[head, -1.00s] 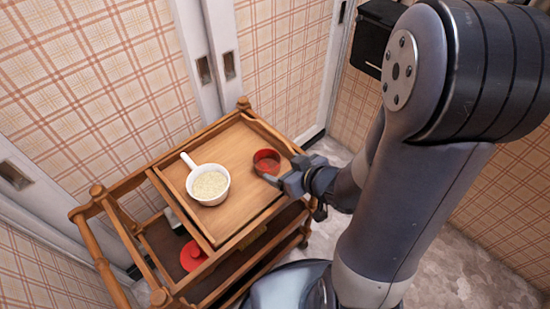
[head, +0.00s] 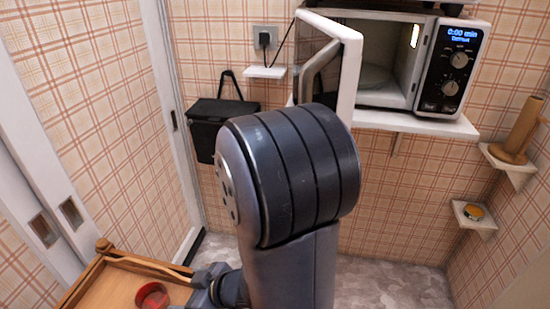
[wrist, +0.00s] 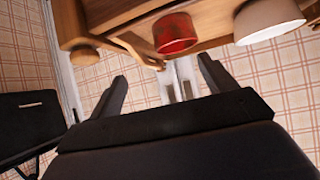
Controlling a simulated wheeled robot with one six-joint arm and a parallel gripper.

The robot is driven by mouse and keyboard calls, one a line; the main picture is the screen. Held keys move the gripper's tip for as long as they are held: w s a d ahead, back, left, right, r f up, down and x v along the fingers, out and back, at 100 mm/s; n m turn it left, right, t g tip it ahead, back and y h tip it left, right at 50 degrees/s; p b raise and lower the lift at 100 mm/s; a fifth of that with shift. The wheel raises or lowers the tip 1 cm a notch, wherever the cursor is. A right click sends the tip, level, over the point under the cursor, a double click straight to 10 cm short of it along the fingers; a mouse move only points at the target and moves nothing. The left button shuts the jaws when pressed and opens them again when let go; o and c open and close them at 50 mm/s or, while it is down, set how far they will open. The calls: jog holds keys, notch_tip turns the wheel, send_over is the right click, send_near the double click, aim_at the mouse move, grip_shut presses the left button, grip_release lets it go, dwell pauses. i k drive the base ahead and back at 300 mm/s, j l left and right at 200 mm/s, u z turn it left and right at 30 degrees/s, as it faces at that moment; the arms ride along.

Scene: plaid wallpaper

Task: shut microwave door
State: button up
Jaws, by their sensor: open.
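The microwave (head: 385,60) stands on a white wall shelf at the upper right of the head view. Its door (head: 333,65) is swung open toward me, with the handle on the face turned to me. The cavity is lit and a turntable plate shows inside. My gripper (wrist: 160,95) is open and empty in the wrist view. It is low at the left, beside the wooden cart, far below and away from the door. In the head view my arm hides most of the gripper.
The cart (head: 115,285) holds a red cup (head: 152,296); a white pan (wrist: 268,20) shows in the wrist view. A black bag (head: 218,125) hangs on the wall. Small shelves (head: 506,162) at right hold a wooden roll holder and a tin. The floor below the microwave is clear.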

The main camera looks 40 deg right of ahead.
aim_at(341, 47)
jog(key=z, duration=1.25)
